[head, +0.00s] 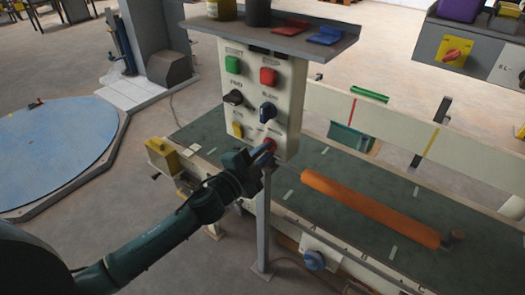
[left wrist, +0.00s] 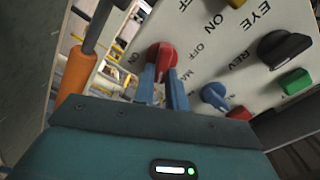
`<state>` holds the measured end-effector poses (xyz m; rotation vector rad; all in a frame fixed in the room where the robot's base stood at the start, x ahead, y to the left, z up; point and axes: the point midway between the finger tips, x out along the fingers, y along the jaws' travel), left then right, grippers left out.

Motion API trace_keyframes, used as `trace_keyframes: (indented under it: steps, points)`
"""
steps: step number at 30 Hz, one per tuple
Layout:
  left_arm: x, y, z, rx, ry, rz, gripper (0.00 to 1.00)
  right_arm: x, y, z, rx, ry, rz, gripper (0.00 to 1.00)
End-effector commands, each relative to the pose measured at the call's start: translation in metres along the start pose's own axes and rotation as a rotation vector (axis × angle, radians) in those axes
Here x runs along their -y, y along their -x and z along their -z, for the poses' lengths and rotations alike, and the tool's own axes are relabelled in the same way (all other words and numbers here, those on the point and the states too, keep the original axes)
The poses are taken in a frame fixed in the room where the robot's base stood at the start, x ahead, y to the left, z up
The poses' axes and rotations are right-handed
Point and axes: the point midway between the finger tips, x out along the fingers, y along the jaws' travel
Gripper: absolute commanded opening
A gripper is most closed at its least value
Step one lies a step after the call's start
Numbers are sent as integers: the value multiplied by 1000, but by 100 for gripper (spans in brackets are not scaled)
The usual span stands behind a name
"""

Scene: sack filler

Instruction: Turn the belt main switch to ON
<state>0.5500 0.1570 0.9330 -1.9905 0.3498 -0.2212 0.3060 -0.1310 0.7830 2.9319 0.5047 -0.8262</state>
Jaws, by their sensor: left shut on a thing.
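The belt main switch is a red rotary knob (head: 270,144) at the lower right of the pale control panel (head: 292,104). The left wrist view shows the red knob (left wrist: 162,56) close up, with ON and OFF lettering on the panel near it. My left gripper (head: 264,151) is at the panel, shut on this knob. In the left wrist view its two blue fingers (left wrist: 162,88) sit on either side of the knob's grip. The fingers partly cover the knob, and I cannot tell which mark it points to. My right gripper is not in view.
Close by on the panel are a blue knob (head: 268,111), a black knob (head: 233,97), a yellow switch (head: 237,130), and green (head: 232,64) and red (head: 268,76) buttons. A shelf (head: 264,38) overhangs the panel. The conveyor (head: 385,218) with an orange bar (head: 368,207) lies behind.

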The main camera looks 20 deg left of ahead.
Motion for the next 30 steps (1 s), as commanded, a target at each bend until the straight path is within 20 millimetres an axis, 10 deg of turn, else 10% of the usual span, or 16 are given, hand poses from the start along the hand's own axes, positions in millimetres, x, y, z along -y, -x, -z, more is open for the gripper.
trace_keyframes:
  steps: [30]
  points:
    - [-5, 0, 0, -2, -462, 1, 0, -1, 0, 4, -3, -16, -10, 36]
